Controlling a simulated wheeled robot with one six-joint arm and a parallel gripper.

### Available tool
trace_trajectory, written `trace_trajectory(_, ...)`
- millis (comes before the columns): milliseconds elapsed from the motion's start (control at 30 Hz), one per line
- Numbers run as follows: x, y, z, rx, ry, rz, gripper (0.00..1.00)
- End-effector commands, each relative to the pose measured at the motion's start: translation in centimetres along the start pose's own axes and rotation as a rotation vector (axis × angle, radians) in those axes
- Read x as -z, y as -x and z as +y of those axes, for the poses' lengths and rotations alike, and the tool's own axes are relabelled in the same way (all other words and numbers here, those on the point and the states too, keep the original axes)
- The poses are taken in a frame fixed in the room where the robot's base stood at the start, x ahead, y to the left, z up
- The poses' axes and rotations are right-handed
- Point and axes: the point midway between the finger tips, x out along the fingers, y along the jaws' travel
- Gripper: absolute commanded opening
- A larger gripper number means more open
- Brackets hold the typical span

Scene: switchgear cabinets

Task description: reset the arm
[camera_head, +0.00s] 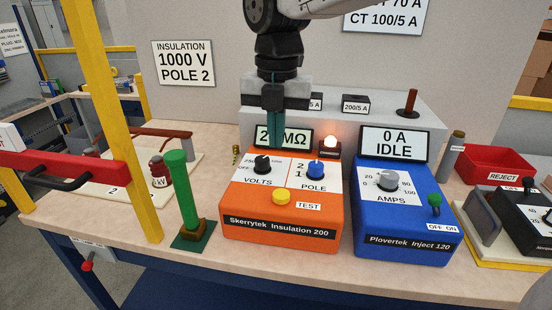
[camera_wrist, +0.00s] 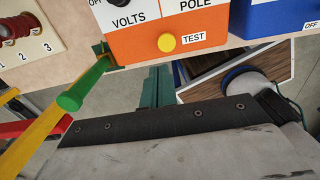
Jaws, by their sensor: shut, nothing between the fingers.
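My gripper (camera_head: 274,145) hangs pointing down in the head view, its thin teal fingers together and empty. The fingers are in front of the display of the orange insulation tester (camera_head: 240,205) and partly hide its reading, which ends in MΩ. I cannot tell whether they touch it. In the wrist view my gripper (camera_wrist: 158,72) shows below the tester's front face (camera_wrist: 130,48), near the yellow TEST button (camera_wrist: 166,42). The tester's VOLTS and POLE knobs are visible in the head view.
The blue injector (camera_head: 400,215), reading 0 A IDLE, stands right of the tester. A green post (camera_head: 182,190) and a yellow upright with a red bar (camera_head: 60,165) stand left. A grey box (camera_head: 425,115) with a lit lamp (camera_head: 330,142) in front is behind. A red REJECT bin (camera_head: 495,165) is right.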

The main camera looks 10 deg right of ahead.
Motion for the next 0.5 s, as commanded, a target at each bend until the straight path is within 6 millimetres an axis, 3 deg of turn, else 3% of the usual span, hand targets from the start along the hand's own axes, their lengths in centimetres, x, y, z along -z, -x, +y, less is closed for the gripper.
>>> trace_trajectory(200,0.0,1.8,0.1,-0.001,0.001,-0.001,0.0)
trace_trajectory(500,0.0,2.0,0.1,-0.001,0.0,-0.001,0.0)
